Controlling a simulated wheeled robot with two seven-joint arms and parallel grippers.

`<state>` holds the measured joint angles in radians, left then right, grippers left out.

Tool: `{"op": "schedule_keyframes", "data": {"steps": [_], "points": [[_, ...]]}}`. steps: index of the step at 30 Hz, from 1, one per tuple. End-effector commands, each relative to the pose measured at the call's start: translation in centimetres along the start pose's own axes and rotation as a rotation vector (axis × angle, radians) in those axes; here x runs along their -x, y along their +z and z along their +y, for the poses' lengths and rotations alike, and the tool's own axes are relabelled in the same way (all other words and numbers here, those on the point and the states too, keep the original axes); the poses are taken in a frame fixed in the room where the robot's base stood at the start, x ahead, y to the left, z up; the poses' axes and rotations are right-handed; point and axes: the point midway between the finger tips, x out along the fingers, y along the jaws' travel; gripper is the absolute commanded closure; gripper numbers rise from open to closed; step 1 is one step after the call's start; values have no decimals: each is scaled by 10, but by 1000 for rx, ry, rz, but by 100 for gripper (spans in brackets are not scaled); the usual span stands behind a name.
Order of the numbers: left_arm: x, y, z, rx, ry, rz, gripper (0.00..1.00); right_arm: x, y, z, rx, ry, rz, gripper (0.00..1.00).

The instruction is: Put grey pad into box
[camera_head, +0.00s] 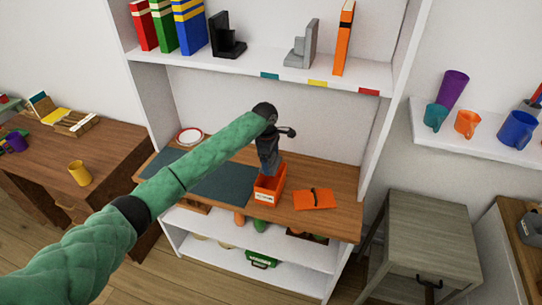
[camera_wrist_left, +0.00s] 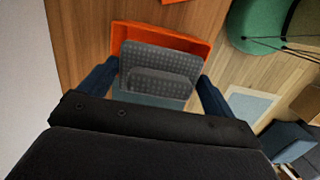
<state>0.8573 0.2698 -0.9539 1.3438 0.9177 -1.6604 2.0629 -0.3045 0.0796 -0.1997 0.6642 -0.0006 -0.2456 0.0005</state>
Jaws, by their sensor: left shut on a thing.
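My left gripper (camera_head: 268,172) reaches down over the orange box (camera_head: 268,193), which has a white label on its front and stands on the wooden counter (camera_head: 340,222). In the left wrist view the gripper (camera_wrist_left: 155,88) is shut on the grey pad (camera_wrist_left: 160,58), a dotted dark grey piece between its fingers. The orange box (camera_wrist_left: 128,32) shows around and behind the pad there. The pad overlaps the box opening; I cannot tell how deep its lower edge is. The box's inside is mostly hidden. My right gripper is not in view.
A flat orange item (camera_head: 314,199) with a dark strip lies right of the box. Dark mats (camera_head: 222,183) and a red-rimmed plate (camera_head: 189,136) lie left. A shelf (camera_head: 270,72) with books and bookends hangs above. A grey cabinet (camera_head: 435,235) stands at right.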

Motion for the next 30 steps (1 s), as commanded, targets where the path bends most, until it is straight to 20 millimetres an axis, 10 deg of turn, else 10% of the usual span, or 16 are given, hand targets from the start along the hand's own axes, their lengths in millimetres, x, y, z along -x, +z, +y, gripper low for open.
{"op": "schedule_keyframes", "data": {"steps": [30], "points": [[-60, -7, 0, 1, -1, 0, 33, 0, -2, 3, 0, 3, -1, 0]]}}
